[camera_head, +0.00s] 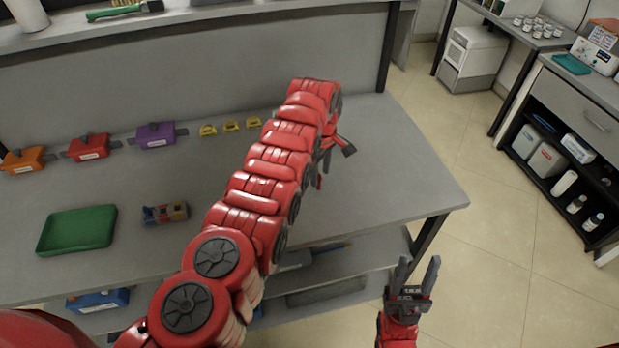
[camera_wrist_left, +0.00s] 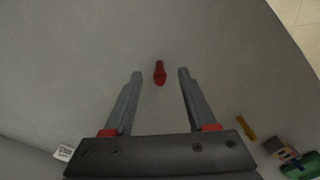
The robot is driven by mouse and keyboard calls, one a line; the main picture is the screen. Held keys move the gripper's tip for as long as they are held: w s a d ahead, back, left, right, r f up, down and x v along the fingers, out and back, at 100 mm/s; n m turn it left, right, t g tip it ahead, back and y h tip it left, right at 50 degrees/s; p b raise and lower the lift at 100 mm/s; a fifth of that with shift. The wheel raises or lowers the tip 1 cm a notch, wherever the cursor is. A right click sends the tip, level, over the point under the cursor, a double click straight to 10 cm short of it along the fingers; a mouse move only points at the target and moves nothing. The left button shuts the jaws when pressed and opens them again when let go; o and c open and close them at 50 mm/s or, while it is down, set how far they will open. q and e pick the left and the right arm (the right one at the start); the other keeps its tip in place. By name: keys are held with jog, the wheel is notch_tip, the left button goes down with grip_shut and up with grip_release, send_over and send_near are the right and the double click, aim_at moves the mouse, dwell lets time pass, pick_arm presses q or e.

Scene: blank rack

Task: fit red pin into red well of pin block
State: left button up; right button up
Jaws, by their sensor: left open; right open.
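The red pin (camera_wrist_left: 160,73) shows in the left wrist view, against the grey tabletop. It appears between the fingertips of my left gripper (camera_head: 333,160), with gaps on both sides. My left gripper is open and holds nothing; how far its tips are above the pin I cannot tell. My right gripper (camera_head: 419,263) is open and empty, beyond the table's front edge.
A green tray (camera_head: 77,229) lies left of the pin block. Orange (camera_head: 24,159), red (camera_head: 89,148) and purple (camera_head: 155,136) boxes and small yellow pieces (camera_head: 231,126) line the back. A small yellow piece (camera_wrist_left: 246,127) lies near the block. The table's right end is clear.

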pick_arm(q)
jog(key=shift+w+a+f, duration=0.2)
jog(key=shift+a+f, duration=0.4)
jog(key=shift+f, duration=0.25)
jog(key=shift+w+d, duration=0.1)
jog(key=shift+d, duration=0.3)
jog(key=shift+c, duration=0.4)
jog(key=shift+d+r, duration=0.1)
jog(key=shift+d, duration=0.15)
jog(key=shift+c, duration=1.1)
jog(key=shift+s, duration=0.25)
jog(key=shift+c, duration=1.3)
jog(key=shift+a, duration=0.25)
grip_shut()
